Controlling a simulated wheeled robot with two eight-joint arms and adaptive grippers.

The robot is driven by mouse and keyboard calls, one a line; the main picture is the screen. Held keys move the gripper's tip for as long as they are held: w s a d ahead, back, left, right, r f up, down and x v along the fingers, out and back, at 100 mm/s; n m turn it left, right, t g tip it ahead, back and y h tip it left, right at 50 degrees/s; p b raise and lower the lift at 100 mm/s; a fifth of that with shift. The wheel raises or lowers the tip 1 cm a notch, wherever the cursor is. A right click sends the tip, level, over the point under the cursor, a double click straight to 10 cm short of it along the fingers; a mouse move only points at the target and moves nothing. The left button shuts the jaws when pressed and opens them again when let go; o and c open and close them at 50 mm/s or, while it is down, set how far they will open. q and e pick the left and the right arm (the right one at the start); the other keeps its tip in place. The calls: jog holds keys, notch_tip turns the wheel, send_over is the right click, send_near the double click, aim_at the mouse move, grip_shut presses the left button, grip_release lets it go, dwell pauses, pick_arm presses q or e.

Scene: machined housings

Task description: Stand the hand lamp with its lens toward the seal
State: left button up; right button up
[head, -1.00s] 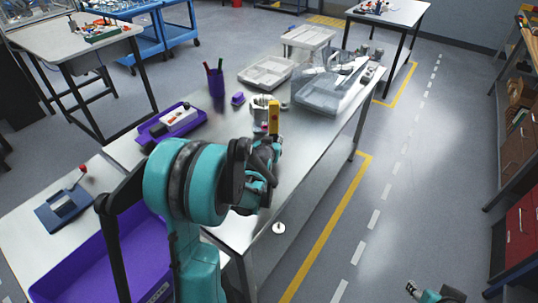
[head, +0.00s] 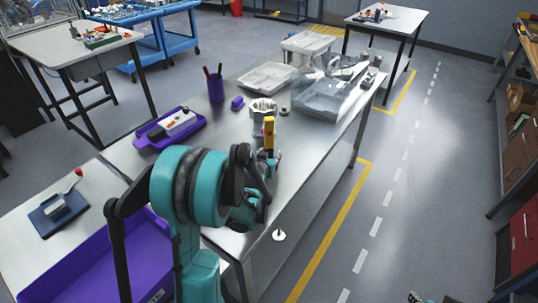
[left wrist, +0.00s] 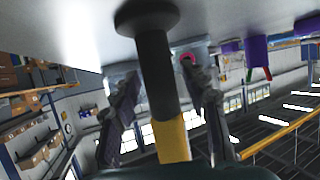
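The hand lamp (head: 269,130) shows its yellow body upright at the table's near right side, in front of a pale machined housing (head: 262,108). In the left wrist view the lamp (left wrist: 157,70) has a black shaft with a flared black end close to the table surface; I cannot tell whether it touches. I cannot make out the lens or single out the seal; a small pink-red ring (left wrist: 187,57) shows behind one finger. My right gripper (head: 417,298) barely shows.
A grey knob-like part (head: 284,110) sits beside the housing. A purple bin (head: 75,265) is at lower left.

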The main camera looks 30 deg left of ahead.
pick_arm(q)
jog(key=shift+r, duration=0.25)
jog(key=p+v, duration=0.4)
jog(key=v, duration=0.8)
jog(key=s+d+r+m+g+h, duration=0.1)
jog(key=s+d+m+g+h, duration=0.1)
jog(key=s+d, duration=0.7)
jog(key=s+d+r+m+g+h, duration=0.1)
jog(key=s+d+g+h, duration=0.1)
jog(key=s+d, duration=0.7)
jog(key=shift+s+r+m+g, duration=0.15)
jog(key=shift+r+m+g, duration=0.2)
jog(key=shift+g, duration=0.55)
